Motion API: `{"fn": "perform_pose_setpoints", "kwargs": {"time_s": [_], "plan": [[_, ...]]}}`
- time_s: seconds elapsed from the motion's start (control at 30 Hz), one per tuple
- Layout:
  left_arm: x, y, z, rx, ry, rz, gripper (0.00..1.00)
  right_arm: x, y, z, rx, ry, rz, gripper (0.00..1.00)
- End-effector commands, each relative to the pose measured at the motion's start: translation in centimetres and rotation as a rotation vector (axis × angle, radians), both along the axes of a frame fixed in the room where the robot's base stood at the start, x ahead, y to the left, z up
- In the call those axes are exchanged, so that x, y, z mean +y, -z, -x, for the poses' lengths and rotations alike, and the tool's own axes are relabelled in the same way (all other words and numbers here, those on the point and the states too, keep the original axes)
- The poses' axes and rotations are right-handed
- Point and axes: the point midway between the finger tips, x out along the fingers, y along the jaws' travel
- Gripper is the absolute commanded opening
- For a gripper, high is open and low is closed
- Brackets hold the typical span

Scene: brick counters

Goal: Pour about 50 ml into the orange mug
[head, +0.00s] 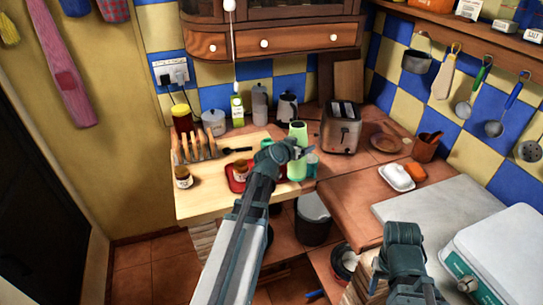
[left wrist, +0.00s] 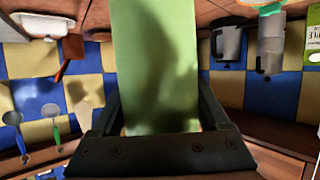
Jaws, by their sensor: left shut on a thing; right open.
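A tall green container (head: 298,131) stands out above my left gripper (head: 294,150) in the head view, over the right end of the light wooden worktop. My left gripper is shut on it. It fills the middle of the left wrist view (left wrist: 155,60) between the two fingers; its contents cannot be seen. An orange patch (left wrist: 268,8) at the top edge of the left wrist view is too cut off to identify. My right gripper (head: 404,235) is open and low over the front of the counter.
A red tray (head: 236,185) and a teal cup (head: 313,161) are close to my left gripper. A toast rack (head: 195,148) is at left. The grey slab (head: 425,205) is clear.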

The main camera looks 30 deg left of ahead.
Motion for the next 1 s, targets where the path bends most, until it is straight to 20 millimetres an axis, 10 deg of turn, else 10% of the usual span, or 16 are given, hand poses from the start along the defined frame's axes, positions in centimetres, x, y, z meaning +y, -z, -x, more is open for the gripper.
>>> {"fn": "perform_pose_setpoints", "kwargs": {"time_s": [1.0], "plan": [[0.04, 0.08, -0.02, -0.009, -0.001, -0.049, 0.00, 0.00, 0.22, -0.01, 0.000, 0.000, 0.000, 0.50]]}}
